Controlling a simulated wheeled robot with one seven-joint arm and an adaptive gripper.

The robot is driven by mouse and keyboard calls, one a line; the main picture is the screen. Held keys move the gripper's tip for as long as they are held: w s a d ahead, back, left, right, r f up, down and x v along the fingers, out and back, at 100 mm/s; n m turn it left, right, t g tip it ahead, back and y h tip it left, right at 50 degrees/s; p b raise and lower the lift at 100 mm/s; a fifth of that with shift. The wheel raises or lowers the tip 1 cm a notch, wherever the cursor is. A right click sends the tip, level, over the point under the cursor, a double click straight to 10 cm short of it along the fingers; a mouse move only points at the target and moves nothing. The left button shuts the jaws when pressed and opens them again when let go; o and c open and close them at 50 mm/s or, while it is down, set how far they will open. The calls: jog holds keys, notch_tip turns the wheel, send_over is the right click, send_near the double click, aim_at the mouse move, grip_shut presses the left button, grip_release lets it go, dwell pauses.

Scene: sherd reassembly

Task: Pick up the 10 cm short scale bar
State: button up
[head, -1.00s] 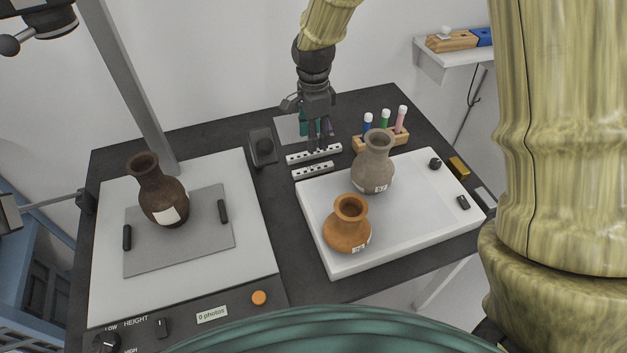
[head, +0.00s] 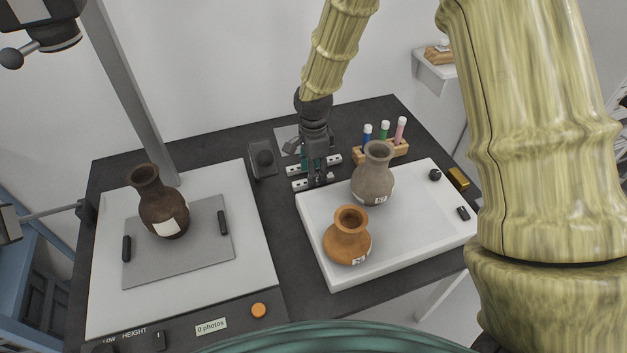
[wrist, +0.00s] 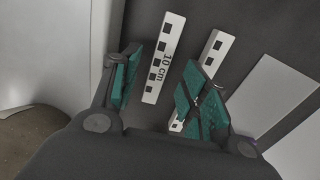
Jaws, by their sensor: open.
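The 10 cm short scale bar (head: 300,185) lies on the dark table just behind the white light box. It is white with black squares, and my gripper hides its middle in the head view. In the wrist view the short scale bar (wrist: 164,62), printed "10 cm", lies between my two green-padded fingers. In the head view my gripper (head: 317,180) points down over the bar. I cannot tell the remaining height.
A longer scale bar (head: 294,170) lies parallel behind it; my right finger overlaps it in the wrist view (wrist: 215,55). A grey card (wrist: 268,95) lies beyond. The light box (head: 420,235) carries a grey-brown vase (head: 374,180) and an orange pot (head: 346,243). A rack (head: 398,150) holds coloured tubes.

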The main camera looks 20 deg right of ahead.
jog(key=shift+f, duration=1.35)
jog(key=shift+c, duration=0.4)
grip_shut()
